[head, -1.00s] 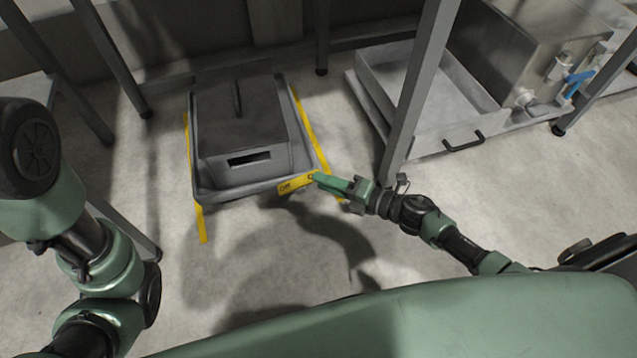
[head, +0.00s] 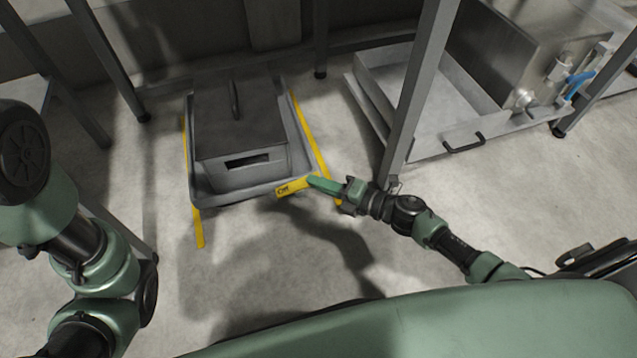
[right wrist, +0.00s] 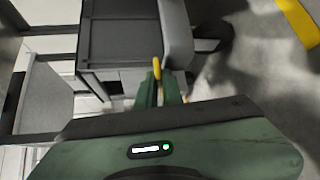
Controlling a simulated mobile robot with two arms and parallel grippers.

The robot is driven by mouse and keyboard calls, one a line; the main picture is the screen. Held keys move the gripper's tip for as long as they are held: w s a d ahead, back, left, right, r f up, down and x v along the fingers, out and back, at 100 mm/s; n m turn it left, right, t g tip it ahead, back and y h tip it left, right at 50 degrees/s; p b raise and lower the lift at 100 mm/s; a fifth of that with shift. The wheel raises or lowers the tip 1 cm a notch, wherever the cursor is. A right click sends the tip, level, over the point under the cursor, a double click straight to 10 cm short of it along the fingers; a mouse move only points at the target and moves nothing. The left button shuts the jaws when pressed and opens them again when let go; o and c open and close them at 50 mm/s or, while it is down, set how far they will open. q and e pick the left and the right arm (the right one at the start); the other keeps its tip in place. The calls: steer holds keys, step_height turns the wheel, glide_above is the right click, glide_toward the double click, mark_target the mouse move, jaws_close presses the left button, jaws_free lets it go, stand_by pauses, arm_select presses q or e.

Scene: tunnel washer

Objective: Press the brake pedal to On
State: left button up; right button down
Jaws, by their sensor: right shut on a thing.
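The brake pedal (head: 293,187) is a yellow bar with dark lettering, seemingly "Off", at the front right corner of a grey cart base in the head view. Its end also shows as a yellow piece (right wrist: 157,68) in the right wrist view. My right gripper (head: 313,181) is at the pedal's right end, shut on it, with the green fingers (right wrist: 159,88) on both sides of the yellow piece. The fingers partly hide that end. My left arm comes in at the left of the head view, but its gripper does not show.
The cart's grey box (head: 238,125) stands between yellow floor strips (head: 308,130). A steel post (head: 410,95) rises just behind my right gripper. A tray with a black handle (head: 463,143) is at the right. The floor in front is open.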

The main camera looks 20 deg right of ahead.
mark_target(301, 179)
steer(key=shift+f+m+t+y+b, duration=0.85)
steer(key=shift+m+b, duration=0.4)
steer(key=shift+b, duration=1)
steer(key=shift+f+m+t+y+b, duration=0.8)
steer(key=shift+m+b, duration=0.45)
steer(key=shift+b, duration=1)
steer(key=shift+r, duration=0.1)
steer(key=shift+t, duration=0.25)
steer(key=c, duration=1.6)
jaws_free()
steer(key=shift+o, duration=0.2)
steer(key=shift+r, duration=0.15)
